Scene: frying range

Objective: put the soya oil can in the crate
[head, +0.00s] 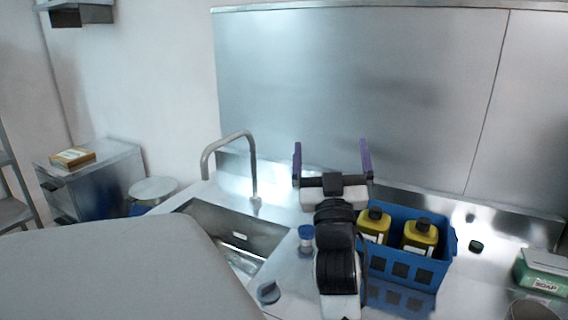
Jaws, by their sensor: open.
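A blue crate (447,262) stands on the steel counter at the right of the sink. Two yellow containers with black caps are inside it, a left one (374,228) and a right one (420,238). Both look upright, and their labels are too small to read. I cannot tell whether either is the soya oil can, and no other can is clearly named in view. My gripper (332,150) is open, with its two purple fingers wide apart and nothing between them. It is up and to the left of the crate. My arm hides the crate's left side.
A sink (232,226) with a curved tap (251,165) lies left of my arm. A small blue-and-white container (306,238) stands beside my arm. A green soap box (541,272) and a small dark cap (476,246) are at the right. A steel wall panel (350,85) rises behind.

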